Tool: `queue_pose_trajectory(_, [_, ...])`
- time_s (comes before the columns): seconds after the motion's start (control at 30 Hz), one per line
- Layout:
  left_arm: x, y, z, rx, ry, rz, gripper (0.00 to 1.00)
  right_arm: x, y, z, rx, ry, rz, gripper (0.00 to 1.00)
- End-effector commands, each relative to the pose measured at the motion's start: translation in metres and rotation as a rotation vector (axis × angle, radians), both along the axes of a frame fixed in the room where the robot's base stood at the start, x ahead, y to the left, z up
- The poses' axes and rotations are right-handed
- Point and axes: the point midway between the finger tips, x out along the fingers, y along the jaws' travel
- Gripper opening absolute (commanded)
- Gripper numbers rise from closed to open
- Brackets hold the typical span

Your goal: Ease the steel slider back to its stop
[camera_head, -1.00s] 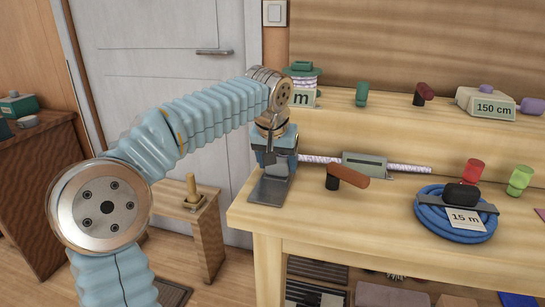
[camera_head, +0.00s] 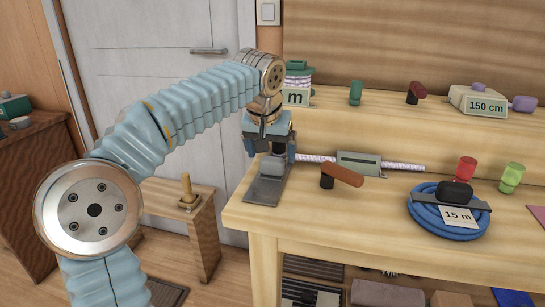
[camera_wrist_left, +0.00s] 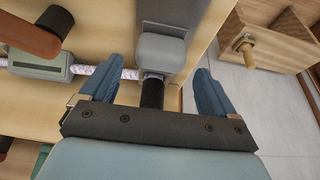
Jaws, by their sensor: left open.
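A grey steel fixture (camera_head: 266,190) sits at the left end of the bench. In the left wrist view its flat plate (camera_wrist_left: 172,11) carries a grey block (camera_wrist_left: 162,52) with a dark upright post (camera_wrist_left: 152,93). I cannot tell for certain which part is the slider. My left gripper (camera_head: 268,152) is over the back of the fixture. In the left wrist view my left gripper (camera_wrist_left: 154,84) is open, with its blue fingers apart on either side of the post. Whether a finger touches it cannot be told. My right gripper is not in view.
A white rope (camera_head: 405,166) runs through a grey-green housing (camera_head: 358,163) beside a brown-handled lever (camera_head: 342,175). A blue rope coil (camera_head: 425,215), red knob (camera_head: 466,168) and green knob (camera_head: 512,178) stand rightward. A small wooden stand (camera_head: 190,205) is left of the bench.

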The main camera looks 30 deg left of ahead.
Motion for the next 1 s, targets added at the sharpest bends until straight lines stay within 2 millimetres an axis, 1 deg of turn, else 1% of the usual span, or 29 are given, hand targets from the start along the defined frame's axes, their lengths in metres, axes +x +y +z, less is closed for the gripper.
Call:
queue_pose_trajectory(0.03, [-0.004, -0.002, 0.015, 0.000, -0.004, -0.002, 0.89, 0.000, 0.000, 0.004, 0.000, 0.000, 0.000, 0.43])
queue_pose_trajectory(0.2, [-0.020, -0.006, 0.055, -0.001, -0.005, -0.001, 0.89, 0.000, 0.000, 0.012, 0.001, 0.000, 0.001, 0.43])
queue_pose_trajectory(0.3, [-0.028, -0.007, 0.073, -0.001, -0.003, -0.001, 0.89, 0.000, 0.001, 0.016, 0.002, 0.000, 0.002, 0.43])
queue_pose_trajectory(0.4, [-0.033, -0.009, 0.086, 0.000, -0.002, -0.001, 0.89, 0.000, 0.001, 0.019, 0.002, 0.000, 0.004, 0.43])
queue_pose_trajectory(0.5, [-0.037, -0.009, 0.093, -0.001, -0.001, 0.000, 0.89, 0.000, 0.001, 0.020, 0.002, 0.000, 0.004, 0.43])
queue_pose_trajectory(0.6, [-0.038, -0.009, 0.096, 0.000, -0.001, 0.000, 0.89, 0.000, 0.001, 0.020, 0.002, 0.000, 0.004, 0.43])
queue_pose_trajectory(1.0, [-0.038, -0.009, 0.095, 0.000, -0.001, 0.000, 0.89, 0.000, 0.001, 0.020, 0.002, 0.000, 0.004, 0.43])
